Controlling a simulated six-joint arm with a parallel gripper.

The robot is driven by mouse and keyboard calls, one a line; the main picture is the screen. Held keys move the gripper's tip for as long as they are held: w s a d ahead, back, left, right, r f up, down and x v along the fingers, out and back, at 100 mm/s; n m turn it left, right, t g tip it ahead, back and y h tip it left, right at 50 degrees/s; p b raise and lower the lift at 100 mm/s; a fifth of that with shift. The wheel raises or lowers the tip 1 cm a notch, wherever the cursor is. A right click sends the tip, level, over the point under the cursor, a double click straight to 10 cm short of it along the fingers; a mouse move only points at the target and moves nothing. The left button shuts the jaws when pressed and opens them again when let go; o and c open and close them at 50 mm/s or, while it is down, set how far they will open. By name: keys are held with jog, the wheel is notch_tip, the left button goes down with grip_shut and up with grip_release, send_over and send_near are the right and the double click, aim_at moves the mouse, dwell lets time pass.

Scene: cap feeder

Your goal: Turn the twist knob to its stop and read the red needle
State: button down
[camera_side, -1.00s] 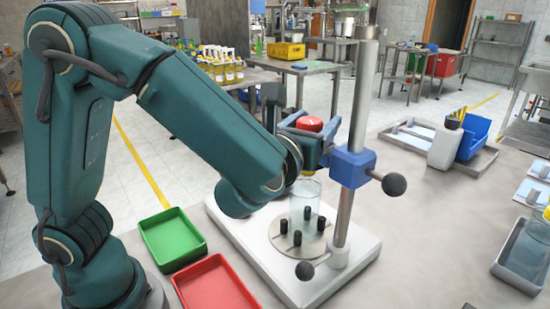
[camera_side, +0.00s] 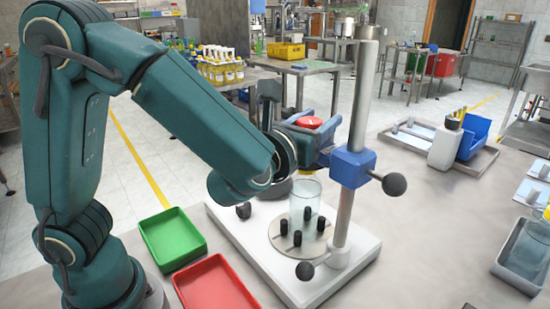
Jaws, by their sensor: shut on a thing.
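A red round piece (camera_side: 310,122), which looks like the twist knob, sits just left of the steel column. My gripper (camera_side: 312,131) is shut on it, with blue-grey jaws around it. The wrist partly hides the grip. Below stands a clear cylinder (camera_side: 304,203) on a round plate (camera_side: 286,245) with several black pegs. The red needle and its scale are not visible in this view.
A steel column (camera_side: 345,225) with a blue clamp (camera_side: 353,168) and black ball handles (camera_side: 394,184) rises from the white base (camera_side: 362,252) close beside my gripper. Green (camera_side: 172,240) and red (camera_side: 216,287) trays lie in front.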

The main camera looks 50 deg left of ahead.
jog(key=shift+d+m+t+h, duration=0.2)
jog(key=shift+m+h, duration=0.55)
jog(key=shift+h, duration=0.4)
jog(key=shift+d+m+t+h, duration=0.2)
jog(key=shift+m+h, duration=0.6)
jog(key=shift+h, duration=0.4)
jog(key=shift+d+m+t+h, duration=0.1)
jog(key=shift+d+m+h, duration=0.1)
jog(key=shift+m+h, duration=0.75)
jog(key=shift+w+d+h, duration=0.1)
jog(key=shift+d+h, duration=0.05)
jog(key=shift+h, duration=0.35)
jog(key=c, duration=0.6)
grip_release()
jog(key=shift+y, duration=0.3)
